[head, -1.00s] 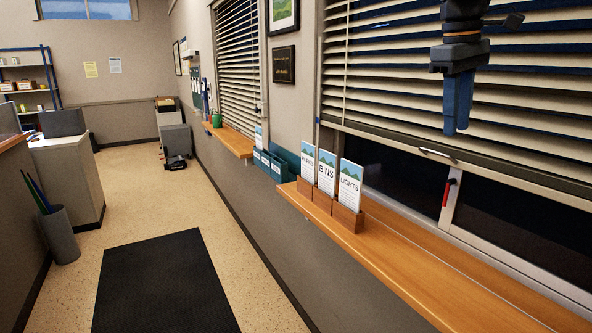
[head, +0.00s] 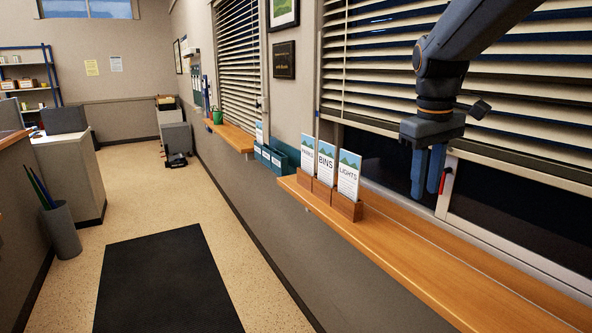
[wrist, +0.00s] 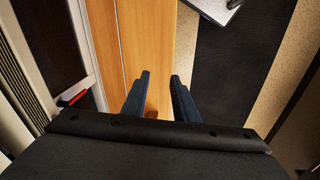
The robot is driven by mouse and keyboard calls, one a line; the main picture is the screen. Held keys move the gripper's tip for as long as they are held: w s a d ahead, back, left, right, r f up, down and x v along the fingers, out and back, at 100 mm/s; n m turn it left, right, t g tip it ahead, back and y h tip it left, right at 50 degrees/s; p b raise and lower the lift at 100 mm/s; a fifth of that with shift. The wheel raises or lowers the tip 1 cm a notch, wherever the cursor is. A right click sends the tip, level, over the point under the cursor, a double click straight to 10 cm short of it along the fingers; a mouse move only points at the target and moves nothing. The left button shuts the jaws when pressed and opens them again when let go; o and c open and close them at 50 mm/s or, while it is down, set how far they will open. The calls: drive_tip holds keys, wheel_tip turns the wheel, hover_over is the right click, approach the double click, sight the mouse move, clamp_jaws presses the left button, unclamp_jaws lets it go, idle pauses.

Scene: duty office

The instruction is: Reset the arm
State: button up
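My gripper (head: 426,186) points down in front of the window, above the wooden counter, to the right of the leaflet holders. Its two blue fingers stand apart with a clear gap. In the wrist view the gripper (wrist: 160,82) is open, with nothing between its fingers. The bare wooden counter (wrist: 148,35) lies below the gap.
The wooden counter (head: 430,255) carries wooden leaflet holders (head: 345,207) to the left of my gripper. A red handle (head: 446,183) on the window frame is close behind the fingers. Blinds (head: 380,65) hang behind my arm. A black mat (head: 165,280) lies on open floor.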

drive_tip(key=s+a+f+m+b, duration=0.1)
drive_tip(key=s+a+f, duration=0.1)
drive_tip(key=s+f, duration=0.3)
drive_tip(key=s+a+f+m+b, duration=0.1)
drive_tip(key=s+a+f, duration=0.2)
drive_tip(key=f, duration=0.9)
drive_tip(key=s+a+f+m+y+b, duration=0.1)
drive_tip(key=s+a+f+m, duration=0.1)
drive_tip(key=s+f, duration=0.4)
wheel_tip(320, 180, down, 3)
drive_tip(key=shift+s+a+r+b, duration=0.15)
drive_tip(key=shift+s+a+b, duration=0.25)
drive_tip(key=shift+a, duration=0.2)
